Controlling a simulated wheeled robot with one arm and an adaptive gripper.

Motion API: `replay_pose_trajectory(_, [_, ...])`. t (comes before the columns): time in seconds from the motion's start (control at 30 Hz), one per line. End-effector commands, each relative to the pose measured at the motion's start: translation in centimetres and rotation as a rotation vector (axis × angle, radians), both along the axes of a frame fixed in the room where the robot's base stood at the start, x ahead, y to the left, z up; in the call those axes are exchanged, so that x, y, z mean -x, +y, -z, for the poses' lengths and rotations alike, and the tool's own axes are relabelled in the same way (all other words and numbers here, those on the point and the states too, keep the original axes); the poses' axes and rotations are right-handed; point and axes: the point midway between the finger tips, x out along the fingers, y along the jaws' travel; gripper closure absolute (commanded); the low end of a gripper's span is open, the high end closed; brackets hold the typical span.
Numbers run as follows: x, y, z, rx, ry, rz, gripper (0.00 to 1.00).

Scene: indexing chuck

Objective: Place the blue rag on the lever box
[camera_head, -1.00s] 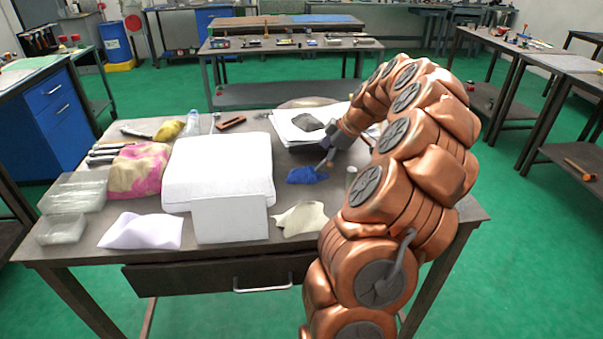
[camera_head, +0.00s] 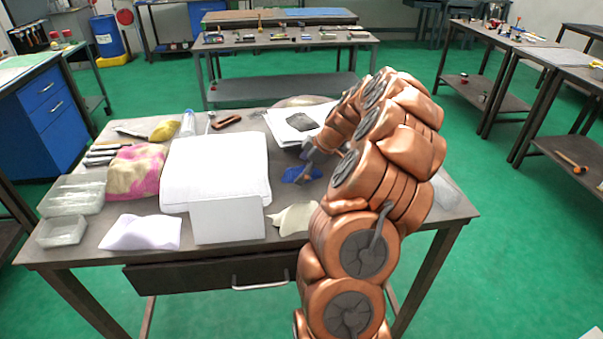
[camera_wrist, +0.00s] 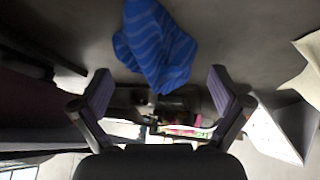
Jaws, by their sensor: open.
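A crumpled blue rag (camera_head: 291,175) lies on the table, right of the large white box; my gripper covers part of it in the head view. In the wrist view the striped blue rag (camera_wrist: 158,45) lies beyond the fingertips, between their lines. My gripper (camera_head: 310,160) is close by the rag; in the wrist view my gripper (camera_wrist: 160,92) is open with nothing between its fingers. The white box (camera_head: 215,165) has a pale panel (camera_head: 228,221) at its front. I see no lever on it and cannot tell whether it is the lever box.
A cream cloth (camera_head: 291,218) lies in front of the blue rag, and a white cloth (camera_head: 140,232) at front left. A pink-and-yellow cloth (camera_head: 137,170), clear trays (camera_head: 72,195) and tools crowd the left. Papers (camera_head: 285,122) lie behind the rag.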

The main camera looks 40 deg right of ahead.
Motion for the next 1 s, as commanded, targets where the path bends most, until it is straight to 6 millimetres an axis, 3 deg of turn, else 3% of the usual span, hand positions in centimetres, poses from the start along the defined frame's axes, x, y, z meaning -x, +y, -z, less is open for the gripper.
replay_pose_trajectory(0.07, [0.01, -0.01, 0.01, 0.0, 0.0, 0.0, 0.1])
replay_pose_trajectory(0.67, [0.02, 0.0, 0.06, 0.0, 0.001, 0.0, 0.73])
replay_pose_trajectory(1.0, [0.04, 0.01, 0.15, -0.001, 0.002, -0.001, 0.82])
